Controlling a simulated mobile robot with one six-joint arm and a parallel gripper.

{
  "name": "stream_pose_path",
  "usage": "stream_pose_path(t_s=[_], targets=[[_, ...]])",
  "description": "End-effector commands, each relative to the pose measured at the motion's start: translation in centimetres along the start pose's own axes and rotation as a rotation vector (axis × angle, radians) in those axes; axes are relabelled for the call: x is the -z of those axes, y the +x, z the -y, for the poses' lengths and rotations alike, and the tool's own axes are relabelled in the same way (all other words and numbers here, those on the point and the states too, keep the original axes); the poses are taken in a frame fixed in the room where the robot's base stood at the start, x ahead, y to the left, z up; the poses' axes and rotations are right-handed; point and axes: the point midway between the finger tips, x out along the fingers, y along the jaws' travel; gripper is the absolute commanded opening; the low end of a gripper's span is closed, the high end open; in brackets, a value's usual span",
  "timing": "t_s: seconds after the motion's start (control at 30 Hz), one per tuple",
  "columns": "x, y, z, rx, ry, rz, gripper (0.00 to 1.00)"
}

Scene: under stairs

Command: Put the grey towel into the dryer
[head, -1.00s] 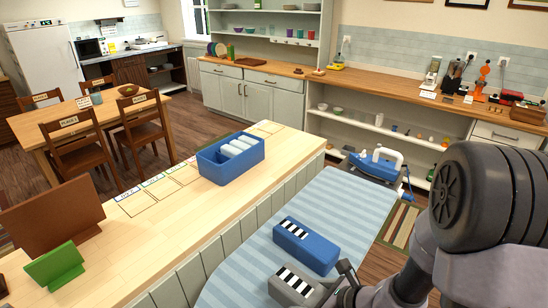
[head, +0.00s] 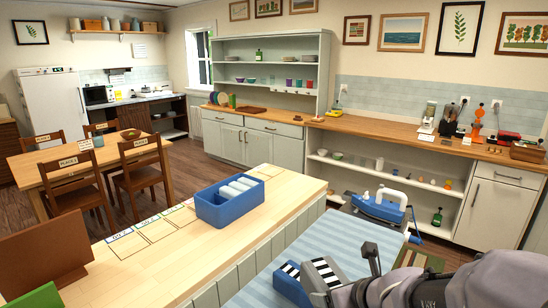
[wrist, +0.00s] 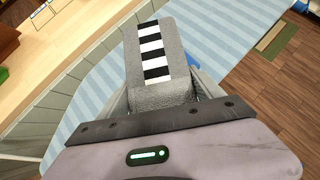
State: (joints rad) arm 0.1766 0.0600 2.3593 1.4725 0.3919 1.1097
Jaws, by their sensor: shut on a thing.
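The grey towel (head: 328,273) is a folded block with a black-and-white striped band. It also shows in the wrist view (wrist: 176,62). My gripper (head: 338,290) is shut on the grey towel, with a finger on each side of its near end in the wrist view (wrist: 164,100). The towel appears held above the blue-striped board (head: 310,252). A blue folded towel (head: 287,287) with a similar band lies on the board, partly hidden behind the grey one. I cannot make out a dryer in these views.
A blue bin (head: 228,210) with white rolls stands on the wooden counter (head: 150,262), left of the board. A blue-and-white iron (head: 384,205) stands at the board's far end. A white shelf unit (head: 400,180) lies behind.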

Motion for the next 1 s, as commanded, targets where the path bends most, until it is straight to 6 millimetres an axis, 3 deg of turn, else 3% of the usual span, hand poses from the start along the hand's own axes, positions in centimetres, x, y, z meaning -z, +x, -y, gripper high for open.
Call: stream_pose_path(t_s=[0.4,0.73,1.0], targets=[[6.3,2.3,-3.8,-0.214,-0.201,-0.010,0.03],[10.7,2.7,-6.9,-0.363,-0.353,-0.002,0.03],[8.5,6.0,-9.1,-0.361,-0.363,0.001,0.03]])
